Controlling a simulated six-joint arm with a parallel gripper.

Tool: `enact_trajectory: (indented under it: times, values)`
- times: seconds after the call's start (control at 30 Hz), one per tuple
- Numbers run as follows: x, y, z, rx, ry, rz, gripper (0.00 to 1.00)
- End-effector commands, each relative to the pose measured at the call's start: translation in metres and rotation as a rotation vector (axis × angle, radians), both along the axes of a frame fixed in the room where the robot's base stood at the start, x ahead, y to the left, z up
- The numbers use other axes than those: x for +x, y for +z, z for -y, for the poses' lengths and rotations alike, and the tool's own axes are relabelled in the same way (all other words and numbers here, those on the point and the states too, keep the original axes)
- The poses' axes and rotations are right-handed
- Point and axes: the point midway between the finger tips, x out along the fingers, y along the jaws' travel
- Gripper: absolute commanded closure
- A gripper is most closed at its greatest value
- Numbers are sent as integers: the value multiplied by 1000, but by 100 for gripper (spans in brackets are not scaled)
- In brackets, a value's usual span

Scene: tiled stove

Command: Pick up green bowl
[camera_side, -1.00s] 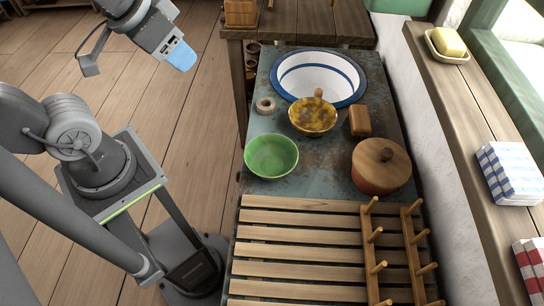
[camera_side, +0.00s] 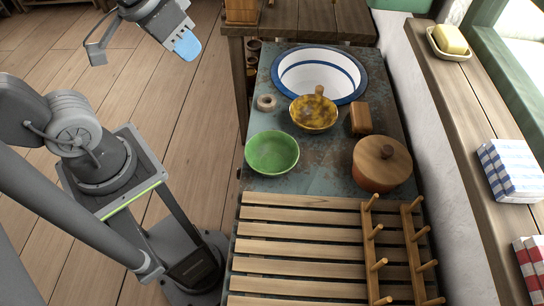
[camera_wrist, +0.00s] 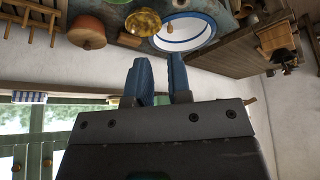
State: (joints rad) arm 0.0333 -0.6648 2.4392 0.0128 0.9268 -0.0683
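The green bowl (camera_side: 272,153) stands upright and empty on the worn blue-grey stove top (camera_side: 318,183), just behind the slatted wooden rack in the side view. My gripper (camera_side: 187,45) is up at the upper left, over the floor and well apart from the bowl. In the wrist view its two blue fingers (camera_wrist: 160,80) stand apart with nothing between them, so it is open. I cannot make out the green bowl clearly in the wrist view.
A yellow-brown bowl (camera_side: 313,113), a ring (camera_side: 266,102), a wooden block (camera_side: 361,119) and a lidded pot (camera_side: 382,164) stand near the bowl. A blue-rimmed basin (camera_side: 319,76) is behind. The slatted rack (camera_side: 300,230) with upright pegs lies in front.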

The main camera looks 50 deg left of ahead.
Motion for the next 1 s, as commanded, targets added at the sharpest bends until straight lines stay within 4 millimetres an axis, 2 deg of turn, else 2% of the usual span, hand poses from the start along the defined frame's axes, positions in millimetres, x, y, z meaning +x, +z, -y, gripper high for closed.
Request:
enact_trajectory:
  times: [0.17, 0.37, 0.57, 0.7, 0.9, 1.0]
  values:
    - [38, 0, 22, -21, 68, -147, 82]
    - [84, -18, 59, 1, 177, -306, 82]
    - [122, -58, 106, 76, 300, -433, 82]
    - [139, -97, 141, 154, 390, -495, 82]
    - [147, -147, 179, 252, 493, -529, 82]
    - [148, -161, 188, 280, 521, -532, 82]
